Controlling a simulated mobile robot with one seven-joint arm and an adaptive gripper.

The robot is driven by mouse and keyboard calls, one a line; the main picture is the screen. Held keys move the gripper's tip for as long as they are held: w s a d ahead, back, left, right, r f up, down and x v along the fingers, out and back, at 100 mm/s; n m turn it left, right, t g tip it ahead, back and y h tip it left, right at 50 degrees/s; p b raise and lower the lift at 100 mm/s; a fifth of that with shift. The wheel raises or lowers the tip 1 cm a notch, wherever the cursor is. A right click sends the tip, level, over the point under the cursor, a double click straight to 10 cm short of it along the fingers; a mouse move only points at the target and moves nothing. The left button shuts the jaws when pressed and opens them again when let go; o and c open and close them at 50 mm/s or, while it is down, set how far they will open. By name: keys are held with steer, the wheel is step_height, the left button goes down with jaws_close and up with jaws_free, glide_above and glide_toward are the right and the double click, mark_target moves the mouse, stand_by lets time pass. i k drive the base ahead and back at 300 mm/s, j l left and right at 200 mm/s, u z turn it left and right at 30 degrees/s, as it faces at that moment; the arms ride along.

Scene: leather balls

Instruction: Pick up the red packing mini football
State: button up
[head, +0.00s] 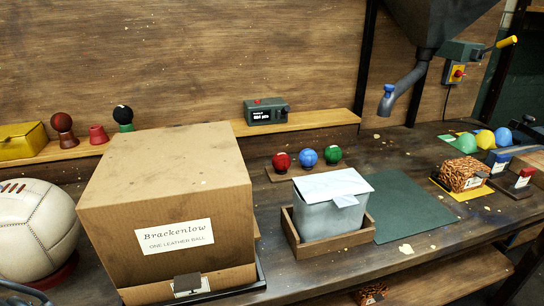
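A small glossy red ball (282,161) sits at the left end of a low wooden strip (277,174) on the workbench. A blue ball (307,156) and a green ball (332,154) sit in a row to its right. The red ball is apart from the large cardboard box on its left. A dark part, maybe of my gripper (22,292), is cut off at the bottom left corner, far from the red ball. Its fingers cannot be made out, and nothing shows held.
The large cardboard box (165,210) stands front left, beside a big cream leather ball (34,228). A lidded grey bin in a wooden tray (327,240) stands in front of the small balls. A green mat (412,205) is bare. A grey chute (405,85) hangs at upper right.

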mark_target(281, 162)
steer(key=l, duration=0.2)
steer(key=z, duration=0.4)
steer(key=i+l+z, duration=0.15)
steer(key=z, duration=0.25)
steer(key=i+l+z, duration=0.1)
steer(key=z, duration=0.3)
steer(key=i+z, duration=0.2)
steer(key=z, duration=0.2)
steer(key=j+z, duration=0.2)
steer(key=j, duration=0.6)
steer(key=k+j+u, duration=0.1)
steer(key=j, duration=0.2)
steer(key=j+u, duration=0.1)
steer(key=j, duration=0.15)
steer(key=k, duration=0.05)
